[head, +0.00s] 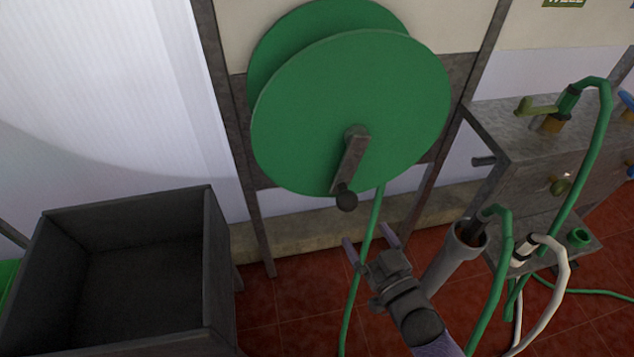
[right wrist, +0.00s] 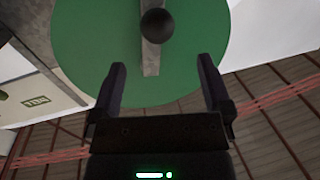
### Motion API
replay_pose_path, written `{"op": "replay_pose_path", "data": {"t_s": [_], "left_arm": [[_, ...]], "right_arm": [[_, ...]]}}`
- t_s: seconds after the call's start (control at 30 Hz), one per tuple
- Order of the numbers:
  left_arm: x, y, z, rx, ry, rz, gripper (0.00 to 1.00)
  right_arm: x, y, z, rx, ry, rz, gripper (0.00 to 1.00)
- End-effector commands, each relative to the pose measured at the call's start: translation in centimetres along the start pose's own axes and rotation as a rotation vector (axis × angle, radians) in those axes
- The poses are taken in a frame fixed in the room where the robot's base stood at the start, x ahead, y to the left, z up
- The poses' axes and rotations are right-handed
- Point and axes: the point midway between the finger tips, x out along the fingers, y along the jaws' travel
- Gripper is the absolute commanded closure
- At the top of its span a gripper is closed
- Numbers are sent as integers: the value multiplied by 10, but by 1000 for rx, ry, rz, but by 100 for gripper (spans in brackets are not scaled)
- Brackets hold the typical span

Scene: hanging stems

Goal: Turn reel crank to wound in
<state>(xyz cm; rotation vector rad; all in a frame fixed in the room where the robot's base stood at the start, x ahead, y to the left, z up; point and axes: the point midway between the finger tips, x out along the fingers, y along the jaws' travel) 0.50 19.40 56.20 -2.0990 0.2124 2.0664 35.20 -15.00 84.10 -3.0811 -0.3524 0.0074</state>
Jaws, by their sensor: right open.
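The green hose reel (head: 345,105) stands upright in a frame in the middle of the head view. Its grey crank arm (head: 351,160) points down from the hub and ends in a dark round knob (head: 346,199). A green hose (head: 366,265) hangs from the reel. My right gripper (head: 371,246) is open and empty, below the knob and apart from it. In the right wrist view the knob (right wrist: 157,26) shows beyond the open fingers (right wrist: 160,85), roughly between them, with the reel (right wrist: 90,50) behind. My left gripper is not in view.
A dark open bin (head: 216,270) stands at the lower left. At the right is a grey bench (head: 510,130) with taps, hoses and a grey tube (head: 455,255) close to my right arm. Red tiled floor (head: 290,300) lies below the reel.

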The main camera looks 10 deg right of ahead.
Motion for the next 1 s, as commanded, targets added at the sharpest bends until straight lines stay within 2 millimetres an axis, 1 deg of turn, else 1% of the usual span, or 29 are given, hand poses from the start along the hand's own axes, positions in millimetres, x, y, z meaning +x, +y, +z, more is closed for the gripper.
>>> {"op": "replay_pose_path", "data": {"t_s": [0.07, 0.23, 0.3, 0.4, 0.53, 0.8, 0.83, 0.87, 0.9, 0.97, 1.0], "left_arm": [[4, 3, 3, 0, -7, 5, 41], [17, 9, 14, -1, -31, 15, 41], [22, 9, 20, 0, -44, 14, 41], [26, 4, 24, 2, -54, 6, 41], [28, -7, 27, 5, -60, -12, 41], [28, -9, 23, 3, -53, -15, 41], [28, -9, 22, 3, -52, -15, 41], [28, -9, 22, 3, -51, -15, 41], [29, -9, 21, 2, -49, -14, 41], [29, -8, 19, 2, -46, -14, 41], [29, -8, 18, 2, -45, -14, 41]], "right_arm": [[11, 0, 1, 1, 5, -1, 0], [53, 0, 3, 0, 4, -1, 0], [67, 0, 4, 1, 3, -1, 0], [83, 0, 4, 0, 1, -1, 0], [94, 0, 2, 0, -2, -1, 0], [97, 0, 1, 1, -2, 0, 0], [97, 0, 1, 1, -2, 0, 4], [97, 0, 1, 1, -2, 0, 11], [97, 0, 1, 1, -2, 0, 19], [97, 0, 1, 1, -3, 0, 32], [97, 0, 1, 0, -2, 0, 40]]}}
